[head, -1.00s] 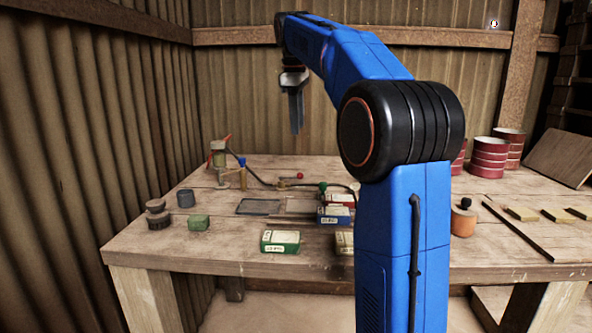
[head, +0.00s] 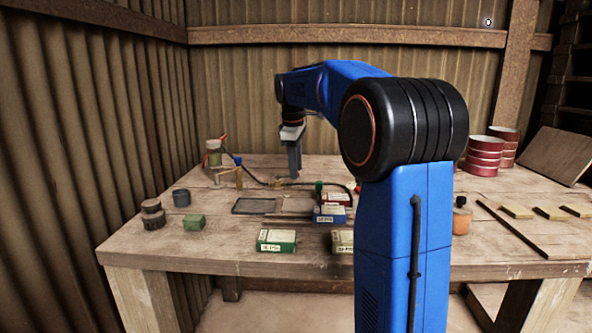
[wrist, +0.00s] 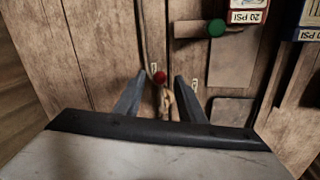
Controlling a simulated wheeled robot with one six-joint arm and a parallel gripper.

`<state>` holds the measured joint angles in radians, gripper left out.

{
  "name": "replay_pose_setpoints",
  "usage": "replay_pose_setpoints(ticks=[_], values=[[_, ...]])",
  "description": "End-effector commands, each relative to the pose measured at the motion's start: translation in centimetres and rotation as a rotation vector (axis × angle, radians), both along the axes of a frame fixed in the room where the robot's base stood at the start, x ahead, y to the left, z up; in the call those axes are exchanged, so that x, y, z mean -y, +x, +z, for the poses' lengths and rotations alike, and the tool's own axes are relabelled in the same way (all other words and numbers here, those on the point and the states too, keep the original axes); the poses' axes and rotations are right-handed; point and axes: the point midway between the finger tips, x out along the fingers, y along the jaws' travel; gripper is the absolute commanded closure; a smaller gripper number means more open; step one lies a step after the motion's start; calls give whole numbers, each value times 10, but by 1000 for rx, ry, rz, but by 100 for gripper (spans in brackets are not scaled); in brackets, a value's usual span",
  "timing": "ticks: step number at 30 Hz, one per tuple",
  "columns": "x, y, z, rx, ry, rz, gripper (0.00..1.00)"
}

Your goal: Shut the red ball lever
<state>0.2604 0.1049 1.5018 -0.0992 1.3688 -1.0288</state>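The red ball (wrist: 159,77) of the lever shows in the wrist view, with a brass-coloured fitting (wrist: 167,102) just below it in the picture. My gripper (wrist: 160,75) is open, with one finger on each side of the ball as seen from above. A gap shows between the ball and each finger; I cannot tell the height between them. In the head view my gripper (head: 294,172) points down over the back middle of the table and hides the red ball. The brass fitting (head: 276,183) shows just left of the fingers there.
A green knob (wrist: 217,27) stands right of the red ball, near a red-and-white box (wrist: 247,14) and a blue box (head: 329,214). A blue-knobbed lever (head: 238,161) stands to the left. A dark cable (head: 257,179) crosses the table.

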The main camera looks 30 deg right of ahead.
Motion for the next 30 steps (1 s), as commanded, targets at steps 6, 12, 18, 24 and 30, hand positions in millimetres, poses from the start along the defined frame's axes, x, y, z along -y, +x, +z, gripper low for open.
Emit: replay_pose_setpoints(ticks=[6,12,18,24,30], values=[[1,1,-11,0,0,0,64],[2,2,-12,0,0,0,64],[2,2,-12,0,0,0,97],[2,2,-12,0,0,-1,100],[0,0,-11,0,0,-35,100]])
